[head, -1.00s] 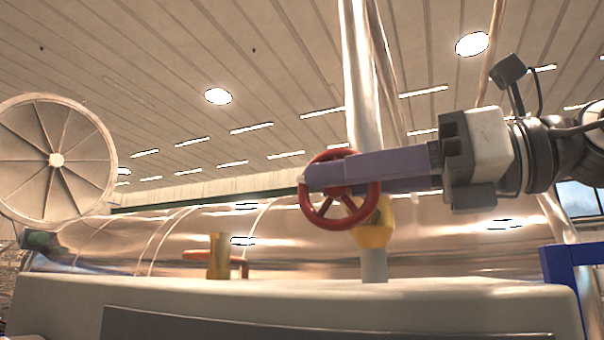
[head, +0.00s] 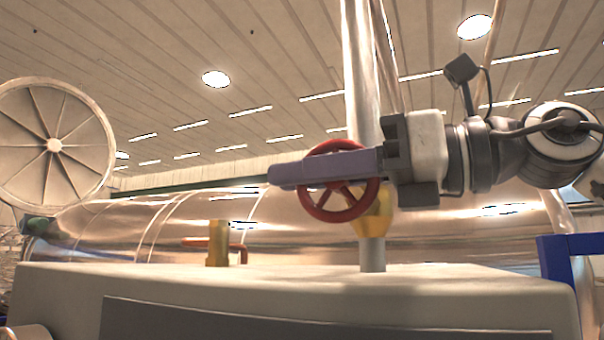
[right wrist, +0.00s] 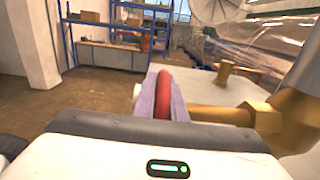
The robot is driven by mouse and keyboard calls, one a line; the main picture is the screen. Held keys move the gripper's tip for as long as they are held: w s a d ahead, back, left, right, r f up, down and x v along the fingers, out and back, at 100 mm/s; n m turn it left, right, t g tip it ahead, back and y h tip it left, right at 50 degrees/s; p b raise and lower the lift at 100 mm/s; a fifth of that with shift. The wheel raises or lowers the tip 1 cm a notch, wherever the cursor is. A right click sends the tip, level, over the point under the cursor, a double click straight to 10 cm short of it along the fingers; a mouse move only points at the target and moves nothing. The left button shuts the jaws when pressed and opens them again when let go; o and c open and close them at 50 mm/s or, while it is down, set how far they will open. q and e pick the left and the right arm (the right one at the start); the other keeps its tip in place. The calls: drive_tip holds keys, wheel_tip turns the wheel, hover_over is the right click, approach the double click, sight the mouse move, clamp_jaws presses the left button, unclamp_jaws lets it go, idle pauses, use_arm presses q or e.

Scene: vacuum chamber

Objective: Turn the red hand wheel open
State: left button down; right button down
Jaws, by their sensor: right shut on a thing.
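The red hand wheel (head: 340,213) stands upright on a yellow valve body (head: 374,216) above a short grey pipe. My right gripper (head: 280,173) comes in from the right, and its long purple fingers lie across the upper part of the wheel, with tips past its left edge. In the right wrist view the red rim (right wrist: 164,92) sits between the two purple fingers, which are shut on it. The fingers hide part of the wheel in the head view. My left gripper is not in view.
A pale cabinet top (head: 300,282) lies below the valve. A brass fitting with an orange lever (head: 218,243) stands left of the wheel. A shiny pipe (head: 363,80) rises behind it. A blue frame (head: 556,262) is at the right, and a large spoked disc (head: 54,145) is at the far left.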

sight(306, 210)
drive_tip(key=shift+h, duration=0.3)
drive_tip(key=h, duration=0.1)
drive_tip(key=f+g+h, duration=0.1)
drive_tip(key=h, duration=0.2)
drive_tip(key=shift+a+f+g, duration=0.1)
drive_tip(key=shift+f+g, duration=0.15)
drive_tip(key=shift+g, duration=0.05)
drive_tip(key=shift+d+f+g+h, duration=0.1)
drive_tip(key=shift+f+g+h, duration=0.15)
drive_tip(key=shift+h, duration=0.45)
drive_tip(key=shift+d+f+g+h, duration=0.1)
drive_tip(key=shift+f+g+h, duration=0.1)
drive_tip(key=shift+h, duration=0.9)
drive_tip(key=shift+d+h, duration=0.15)
drive_tip(key=shift+h, duration=0.15)
drive_tip(key=shift+d+f+g+h, duration=0.1)
drive_tip(key=shift+f+g+h, duration=0.15)
drive_tip(key=shift+f+h, duration=0.2)
drive_tip(key=c, duration=1.8)
unclamp_jaws()
drive_tip(key=shift+s, duration=0.1)
